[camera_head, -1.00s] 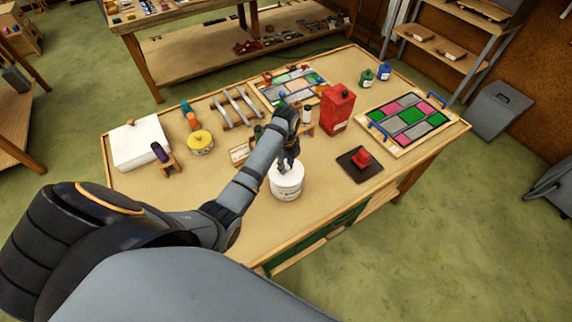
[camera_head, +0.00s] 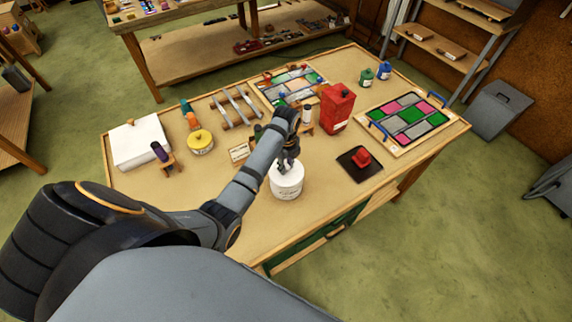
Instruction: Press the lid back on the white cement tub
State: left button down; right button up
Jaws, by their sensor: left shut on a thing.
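The white cement tub (camera_head: 287,188) stands upright near the front edge of the workbench, with dark lettering on its side. A white lid (camera_head: 280,174) shows at the tub's top, partly hidden by my gripper. I cannot tell whether it is fully seated. My left gripper (camera_head: 287,167) points down over the tub's top and is shut on the lid; its fingertips are small and partly hidden. My right gripper is not in view.
A yellow-lidded tin (camera_head: 200,143) stands left of the tub. A red can (camera_head: 338,108) stands behind it to the right. A red item (camera_head: 361,158) sits on a dark mat at right. A leaded panel (camera_head: 409,119) lies beyond. The bench front is clear.

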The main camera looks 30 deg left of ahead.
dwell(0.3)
pick_arm(q)
jog(key=c, duration=1)
grip_release()
jog(key=shift+c, duration=0.2)
jog(key=shift+f, duration=0.75)
jog(key=shift+r, duration=0.15)
dwell(0.4)
jog(key=o, duration=0.6)
jog(key=shift+o, duration=0.2)
jog(key=shift+r, duration=0.1)
